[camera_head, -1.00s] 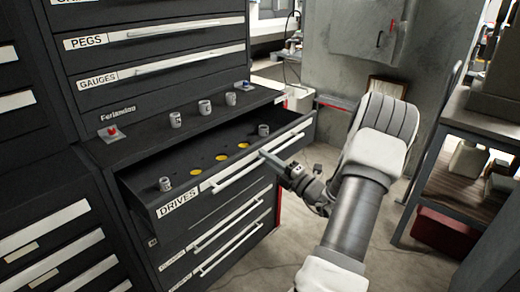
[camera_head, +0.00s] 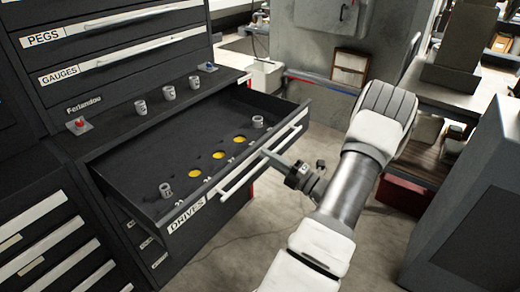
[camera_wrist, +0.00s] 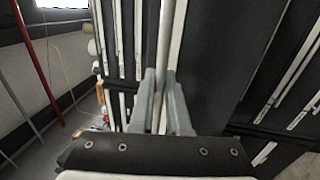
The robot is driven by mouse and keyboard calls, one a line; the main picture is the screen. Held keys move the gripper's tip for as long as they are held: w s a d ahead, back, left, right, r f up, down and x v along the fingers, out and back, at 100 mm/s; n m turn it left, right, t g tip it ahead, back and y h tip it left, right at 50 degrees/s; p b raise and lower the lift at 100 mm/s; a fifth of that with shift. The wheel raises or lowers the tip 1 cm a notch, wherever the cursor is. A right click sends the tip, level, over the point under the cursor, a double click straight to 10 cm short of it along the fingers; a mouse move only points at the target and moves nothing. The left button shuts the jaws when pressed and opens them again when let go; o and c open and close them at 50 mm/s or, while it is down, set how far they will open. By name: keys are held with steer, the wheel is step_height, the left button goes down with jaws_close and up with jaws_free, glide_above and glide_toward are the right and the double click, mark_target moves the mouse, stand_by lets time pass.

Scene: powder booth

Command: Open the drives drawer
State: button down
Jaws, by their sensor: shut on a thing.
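The drives drawer (camera_head: 128,182) is a black drawer with a white front strip lettered DRIVES, pulled well out of the dark cabinet. Its inside shows yellow round spots and two grey sockets, one near the front left corner (camera_head: 166,190) and one near the right end (camera_head: 257,121). My gripper (camera_head: 268,153) is at the long white drawer handle (camera_head: 236,184), near its middle. In the wrist view the two grey fingers (camera_wrist: 162,100) are shut on the handle bar (camera_wrist: 167,45), which runs up between them.
Several grey sockets, among them one (camera_head: 140,107), stand on the cabinet ledge above the drawer. A red-knobbed piece (camera_head: 77,125) sits on the ledge at left. Closed drawers labelled PEGS and GAUGES are above. Open floor (camera_head: 250,245) lies in front; a grey cabinet (camera_head: 470,210) stands at right.

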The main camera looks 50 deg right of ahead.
steer(key=shift+s, duration=0.55)
steer(key=c, duration=0.9)
jaws_free()
steer(key=v, duration=1.7)
steer(key=shift+s+d+f, duration=0.1)
steer(key=shift+s, duration=0.1)
